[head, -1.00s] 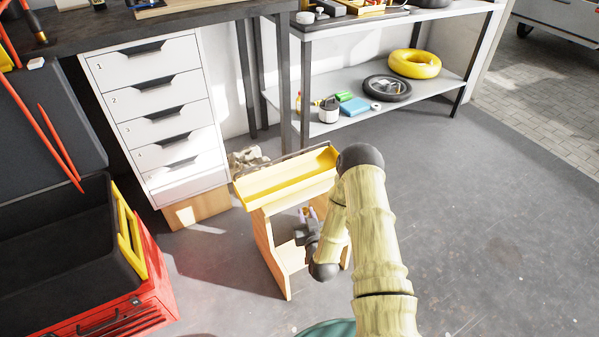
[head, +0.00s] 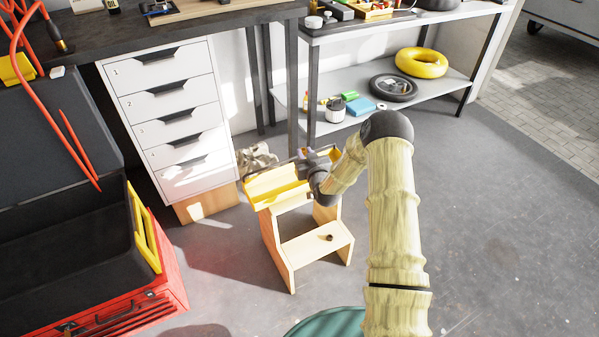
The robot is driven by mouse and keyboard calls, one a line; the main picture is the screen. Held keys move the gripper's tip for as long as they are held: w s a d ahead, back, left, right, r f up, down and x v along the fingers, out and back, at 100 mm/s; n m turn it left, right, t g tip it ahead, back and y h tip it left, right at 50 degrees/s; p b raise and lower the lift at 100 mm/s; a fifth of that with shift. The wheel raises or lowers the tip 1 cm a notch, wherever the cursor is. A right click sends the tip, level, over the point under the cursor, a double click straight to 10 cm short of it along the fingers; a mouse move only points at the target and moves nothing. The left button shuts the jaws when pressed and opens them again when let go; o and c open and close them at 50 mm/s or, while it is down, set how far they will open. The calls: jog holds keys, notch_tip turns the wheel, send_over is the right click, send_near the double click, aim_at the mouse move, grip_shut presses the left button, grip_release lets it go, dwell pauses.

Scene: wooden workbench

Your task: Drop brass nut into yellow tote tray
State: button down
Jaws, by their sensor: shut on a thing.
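The yellow tote tray (head: 262,187) sits on top of a wooden step stool, with its handle bar along the far side. My gripper (head: 308,160) is raised over the right end of the tote tray. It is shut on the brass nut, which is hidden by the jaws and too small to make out. Whether the gripper touches the tote tray cannot be told. My gripper and wrist cover the right part of the tote tray.
A small dark round thing (head: 326,237) lies on the lower step of the wooden stool (head: 300,250). A white drawer unit (head: 165,115) stands behind left, and a red toolbox (head: 165,285) at left. A metal shelf (head: 350,75) stands behind. The floor at right is clear.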

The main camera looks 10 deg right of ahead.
dwell(0.3)
jog(key=shift+f+b, duration=2.05)
jog(key=shift+f, duration=1)
jog(key=c, duration=1.2)
grip_release()
jog(key=p+v, duration=0.3)
jog(key=v, duration=1.4)
jog(key=shift+s, duration=0.2)
